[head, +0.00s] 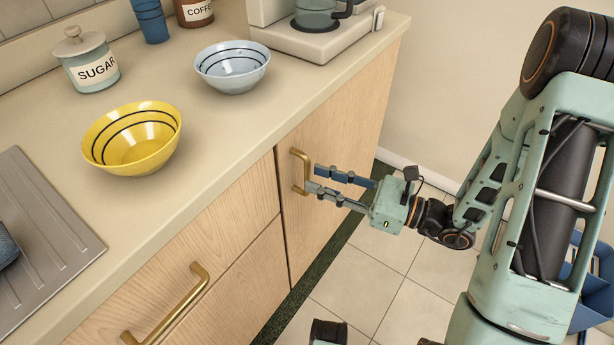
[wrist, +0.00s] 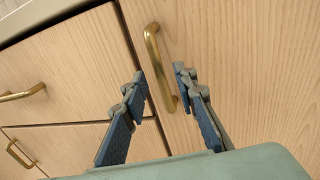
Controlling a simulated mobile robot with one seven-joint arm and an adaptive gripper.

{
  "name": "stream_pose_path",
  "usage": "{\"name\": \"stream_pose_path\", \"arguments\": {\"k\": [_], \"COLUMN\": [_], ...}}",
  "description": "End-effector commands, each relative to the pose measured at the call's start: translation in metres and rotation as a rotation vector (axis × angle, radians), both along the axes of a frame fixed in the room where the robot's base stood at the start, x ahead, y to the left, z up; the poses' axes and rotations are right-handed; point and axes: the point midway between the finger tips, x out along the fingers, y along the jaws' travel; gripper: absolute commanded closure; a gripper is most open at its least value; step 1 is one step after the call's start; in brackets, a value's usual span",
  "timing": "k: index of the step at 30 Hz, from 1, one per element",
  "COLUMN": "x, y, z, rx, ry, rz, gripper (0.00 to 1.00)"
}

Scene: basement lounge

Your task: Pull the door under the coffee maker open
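The coffee maker (head: 314,30) stands on the counter at the top of the head view. Below it is a light wood door (head: 345,130), which looks closed, with an upright brass handle (head: 296,172) near its left edge. My gripper (head: 310,178) is open, its two blue-grey fingers pointing at the handle. In the wrist view the handle (wrist: 158,68) shows between and beyond the two fingertips (wrist: 157,82). I cannot tell whether either finger touches it.
Drawers with brass handles (head: 172,308) lie left of the door. A yellow bowl (head: 132,150), a light blue bowl (head: 232,68) and a sugar jar (head: 88,62) stand on the counter. Tiled floor (head: 375,255) is clear before the door. A blue crate (head: 590,290) is at the right.

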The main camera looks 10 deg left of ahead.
Motion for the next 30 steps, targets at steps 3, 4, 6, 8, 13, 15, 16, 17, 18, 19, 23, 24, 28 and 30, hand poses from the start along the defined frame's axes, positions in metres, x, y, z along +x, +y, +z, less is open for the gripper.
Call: {"name": "stream_pose_path", "arguments": {"k": [3, 4, 6, 8, 13, 15, 16, 17, 18, 19, 23, 24, 28, 30], "x": [0.003, 0.003, 0.005, 0.006, 0.007, 0.007, 0.007, 0.007, 0.007, 0.007, 0.007, 0.007, 0.007, 0.007], "y": [0.019, 0.022, 0.029, 0.032, 0.036, 0.036, 0.036, 0.036, 0.036, 0.036, 0.036, 0.036, 0.036, 0.036], "z": [-0.001, -0.001, 0.000, 0.000, 0.000, 0.000, 0.000, 0.000, 0.000, 0.000, 0.000, 0.000, 0.000, 0.000], "rx": [-0.001, 0.000, 0.000, -0.001, -0.001, -0.002, -0.001, -0.001, -0.001, -0.001, -0.001, -0.001, -0.001, -0.001], "ry": [-0.001, -0.001, -0.001, -0.001, 0.000, 0.000, 0.000, 0.000, 0.000, 0.000, 0.000, 0.000, 0.000, 0.000], "rz": [0.003, 0.004, 0.002, 0.001, -0.001, -0.001, -0.001, -0.001, -0.001, -0.001, -0.001, 0.000, 0.000, 0.000], "gripper": [0.74, 0.74, 0.74, 0.74, 0.74, 0.74, 0.74, 0.74, 0.74, 0.77, 0.91, 0.96, 1.00, 1.00]}}
